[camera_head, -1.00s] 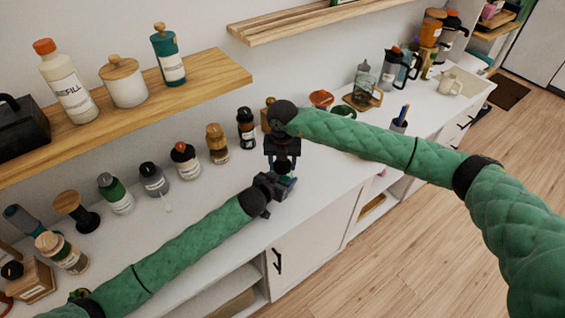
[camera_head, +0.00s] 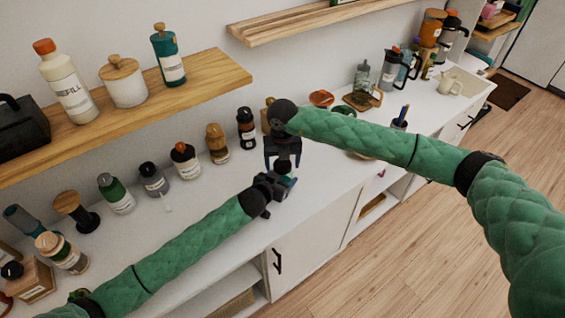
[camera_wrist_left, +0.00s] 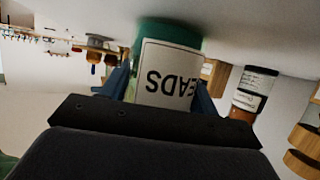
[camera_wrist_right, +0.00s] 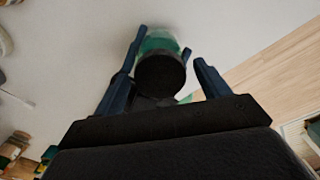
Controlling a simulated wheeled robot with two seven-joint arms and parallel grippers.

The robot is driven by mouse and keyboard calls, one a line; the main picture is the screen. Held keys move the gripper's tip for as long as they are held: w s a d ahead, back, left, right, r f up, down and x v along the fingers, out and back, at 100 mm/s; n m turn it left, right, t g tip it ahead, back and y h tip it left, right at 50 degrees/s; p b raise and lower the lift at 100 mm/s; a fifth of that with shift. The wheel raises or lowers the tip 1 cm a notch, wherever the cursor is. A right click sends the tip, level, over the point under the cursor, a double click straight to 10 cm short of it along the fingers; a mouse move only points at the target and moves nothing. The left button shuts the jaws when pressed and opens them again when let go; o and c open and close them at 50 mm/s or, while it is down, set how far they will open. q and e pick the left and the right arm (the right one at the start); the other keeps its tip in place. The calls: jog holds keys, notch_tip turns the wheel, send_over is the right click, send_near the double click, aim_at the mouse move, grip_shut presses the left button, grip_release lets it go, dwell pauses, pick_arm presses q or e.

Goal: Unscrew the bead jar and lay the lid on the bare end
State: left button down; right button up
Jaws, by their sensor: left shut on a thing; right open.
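The bead jar (camera_wrist_left: 168,75) is a green-tinted jar with a white label, its letters upside down in the left wrist view. My left gripper (camera_head: 279,183) is shut around the jar's body. The round black lid (camera_wrist_right: 160,75) sits at the top of the jar; whether it is loose cannot be told. My right gripper (camera_head: 283,159) points down from above with its fingers open, one on each side of the lid, with gaps. In the head view, the grippers hide most of the jar.
A row of bottles and jars stands along the wall side of the white counter, including a brown bottle (camera_head: 217,143) and a dark bottle (camera_head: 246,128). A wooden shelf (camera_head: 120,115) juts out above. Bare counter (camera_head: 318,190) lies right of the grippers, near the front edge.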

notch_tip(320, 180, up, 4)
jog(key=shift+r, duration=0.1)
jog(key=shift+c, duration=0.4)
jog(key=shift+r+m, duration=1.65)
jog(key=shift+m, duration=0.05)
jog(key=shift+f, duration=3.9)
jog(key=c, duration=1)
jog(key=shift+n, duration=1.7)
jog(key=o, duration=1.1)
